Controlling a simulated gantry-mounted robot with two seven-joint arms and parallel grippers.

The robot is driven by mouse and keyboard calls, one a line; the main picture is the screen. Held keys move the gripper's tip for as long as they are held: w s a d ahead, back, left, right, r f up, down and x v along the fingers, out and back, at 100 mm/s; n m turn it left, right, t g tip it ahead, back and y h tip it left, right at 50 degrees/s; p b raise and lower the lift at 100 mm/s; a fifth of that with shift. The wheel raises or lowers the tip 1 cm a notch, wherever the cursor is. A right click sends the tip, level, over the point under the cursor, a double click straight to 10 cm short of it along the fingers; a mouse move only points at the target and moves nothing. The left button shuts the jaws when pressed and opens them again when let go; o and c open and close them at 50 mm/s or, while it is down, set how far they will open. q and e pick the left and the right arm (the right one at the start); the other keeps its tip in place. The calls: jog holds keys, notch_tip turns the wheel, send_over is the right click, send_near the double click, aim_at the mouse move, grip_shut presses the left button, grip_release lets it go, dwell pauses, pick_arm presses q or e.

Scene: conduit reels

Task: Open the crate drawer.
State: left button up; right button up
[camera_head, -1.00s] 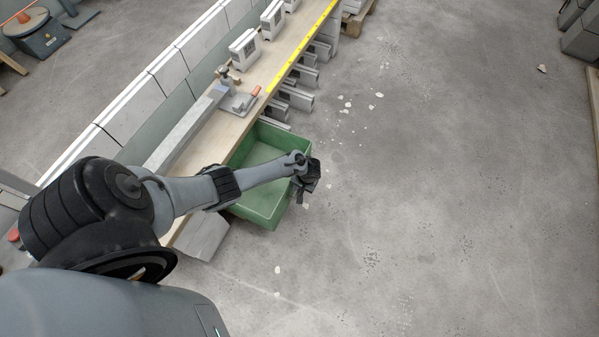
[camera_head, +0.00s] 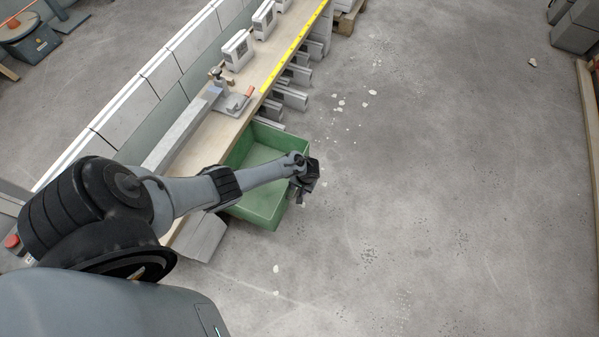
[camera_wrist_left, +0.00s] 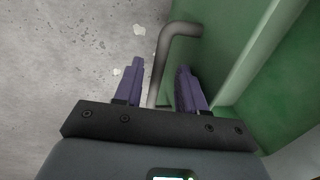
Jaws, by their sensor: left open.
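The green crate drawer (camera_head: 262,205) sticks out from under the wooden bench, and its empty inside shows. My left arm reaches across it, with the left gripper (camera_head: 304,182) at its outer front side. In the left wrist view the left gripper (camera_wrist_left: 160,88) is open, its two purple fingers apart. A grey bent bar handle (camera_wrist_left: 166,62) runs between the fingers, beside the green crate wall (camera_wrist_left: 228,45). I cannot tell whether a finger touches the bar. My right gripper is not in view.
The wooden bench (camera_head: 215,135) carries a clamp-like fixture (camera_head: 232,102) and several white boxes (camera_head: 238,50). Grey profiles (camera_head: 290,97) stick out below its edge, beyond the crate. The concrete floor to the right is open, with small pale chips.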

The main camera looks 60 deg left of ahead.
pick_arm(q)
notch_tip(320, 180, up, 11)
jog(key=w+d+p, duration=0.1)
jog(key=p, duration=0.6)
jog(key=shift+d+f+p, duration=0.2)
jog(key=shift+d+p, duration=0.15)
jog(key=shift+p, duration=0.05)
